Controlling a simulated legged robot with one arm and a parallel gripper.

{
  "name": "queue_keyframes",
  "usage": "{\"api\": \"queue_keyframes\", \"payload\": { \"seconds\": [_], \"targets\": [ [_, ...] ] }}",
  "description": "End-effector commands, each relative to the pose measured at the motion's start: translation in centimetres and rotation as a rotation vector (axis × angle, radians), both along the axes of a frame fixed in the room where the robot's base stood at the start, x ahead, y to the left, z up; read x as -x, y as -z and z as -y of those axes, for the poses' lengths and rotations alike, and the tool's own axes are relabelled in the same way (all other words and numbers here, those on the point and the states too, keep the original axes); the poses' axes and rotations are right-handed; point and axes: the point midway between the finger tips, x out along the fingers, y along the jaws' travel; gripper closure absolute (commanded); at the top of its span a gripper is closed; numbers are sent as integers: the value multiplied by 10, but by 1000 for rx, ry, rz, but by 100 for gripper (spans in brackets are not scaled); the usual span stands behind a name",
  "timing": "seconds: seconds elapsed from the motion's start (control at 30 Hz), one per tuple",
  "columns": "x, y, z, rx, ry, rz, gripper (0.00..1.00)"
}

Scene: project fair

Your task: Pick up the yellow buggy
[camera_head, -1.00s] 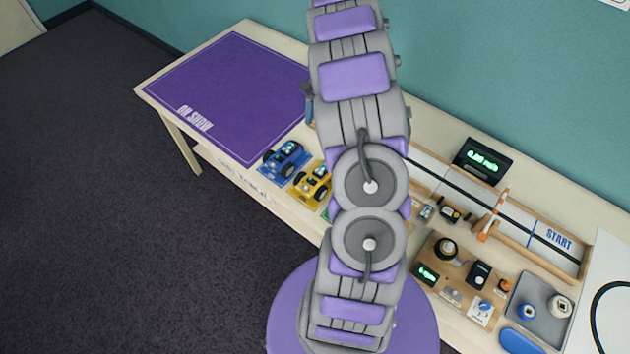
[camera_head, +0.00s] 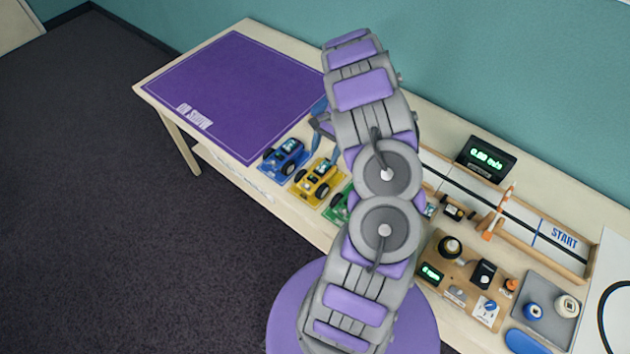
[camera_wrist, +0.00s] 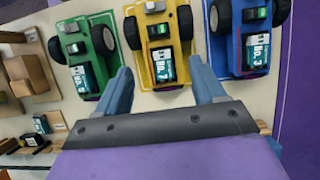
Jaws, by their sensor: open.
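The yellow buggy (camera_head: 318,180) stands on the table between the blue buggy (camera_head: 285,157) and the partly hidden green buggy (camera_head: 340,206). In the wrist view the yellow buggy (camera_wrist: 158,45) is at the top middle, the green buggy (camera_wrist: 92,50) to its left and the blue buggy (camera_wrist: 240,40) to its right. My gripper (camera_wrist: 163,82) is open and empty. Its two blue fingers point toward the yellow buggy, with their tips on either side of its near end. In the head view my arm hides most of the gripper.
A purple "ON SHOW" mat (camera_head: 235,90) lies clear on the table's left part. A wooden track (camera_head: 540,235), a display (camera_head: 486,160), a wooden board with parts (camera_head: 465,270) and a grey tray (camera_head: 550,310) fill the right side. Both neighbouring buggies stand close to the yellow one.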

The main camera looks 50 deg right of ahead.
Motion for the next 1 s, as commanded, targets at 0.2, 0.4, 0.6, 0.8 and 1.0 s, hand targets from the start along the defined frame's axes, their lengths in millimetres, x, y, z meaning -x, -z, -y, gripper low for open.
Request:
{"api": "queue_keyframes", "payload": {
  "seconds": [0.2, 0.4, 0.6, 0.8, 1.0],
  "targets": [
    [0, 17, -5, 0, 0, 2, 31],
    [0, 33, -10, 0, 1, 2, 31],
    [0, 55, -20, 1, 0, 1, 31],
    [0, 65, -25, 1, 0, 2, 31],
    [0, 64, -25, 0, 0, 2, 31]
  ]
}}
